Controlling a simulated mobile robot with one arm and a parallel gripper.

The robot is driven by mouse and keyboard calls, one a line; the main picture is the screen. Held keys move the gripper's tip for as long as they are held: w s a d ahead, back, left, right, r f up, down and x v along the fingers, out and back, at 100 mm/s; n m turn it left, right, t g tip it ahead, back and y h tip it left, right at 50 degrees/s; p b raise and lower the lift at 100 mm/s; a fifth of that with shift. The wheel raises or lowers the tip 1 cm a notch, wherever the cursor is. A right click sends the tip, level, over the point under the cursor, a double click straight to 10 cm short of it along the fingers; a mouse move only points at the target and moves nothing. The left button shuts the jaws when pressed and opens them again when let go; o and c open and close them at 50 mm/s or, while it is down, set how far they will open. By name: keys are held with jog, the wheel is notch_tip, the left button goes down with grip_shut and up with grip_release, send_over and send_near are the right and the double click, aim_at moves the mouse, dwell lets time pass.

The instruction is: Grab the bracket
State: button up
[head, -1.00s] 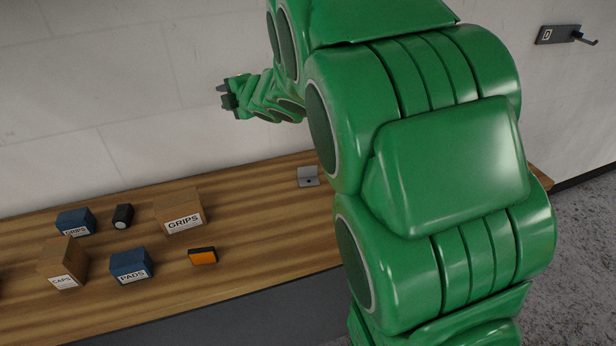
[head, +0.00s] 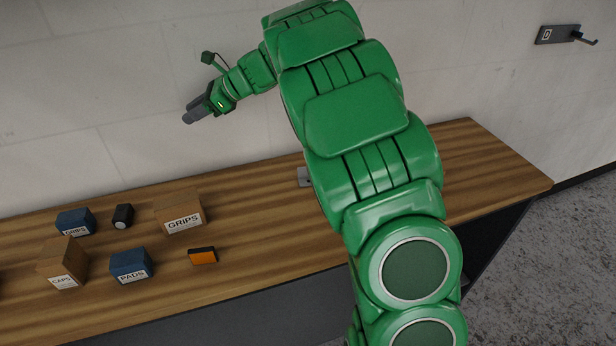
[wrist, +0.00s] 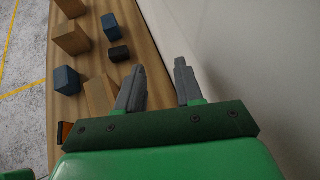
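The bracket (head: 303,177) is a small grey metal piece on the wooden bench near the wall. In the head view my green arm hides most of it, and only its left part shows. I do not see it in the wrist view. My gripper (head: 191,113) is in the air to the left of the bracket and above it, in front of the wall. In the wrist view its two grey fingers (wrist: 161,68) stand apart with nothing between them.
On the bench's (head: 250,265) left are a large GRIPS box (head: 180,212), a small blue GRIPS box (head: 76,222), a CAPS box (head: 64,263), a blue PADS box (head: 131,264), a black block (head: 123,216) and an orange item (head: 203,255). A hook (head: 584,38) is on the wall.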

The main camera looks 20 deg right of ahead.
jog(key=s+d+f+g, duration=0.1)
jog(key=d+f, duration=0.4)
jog(key=d, duration=0.4)
jog(key=d+f, duration=0.5)
jog(key=d, duration=0.5)
jog(key=y, duration=0.2)
send_near(308, 177)
jog(key=shift+w+a+r+n+g, duration=0.2)
jog(key=shift+w+a+r, duration=0.05)
jog(key=shift+a+r, duration=0.3)
jog(key=shift+w+a+r+n+g, duration=0.2)
jog(key=shift+w+a+r, duration=0.05)
jog(key=shift+a+r, duration=0.25)
jog(key=shift+x, duration=3.95)
jog(key=shift+f, duration=0.1)
grip_shut()
jog(key=shift+d, duration=0.1)
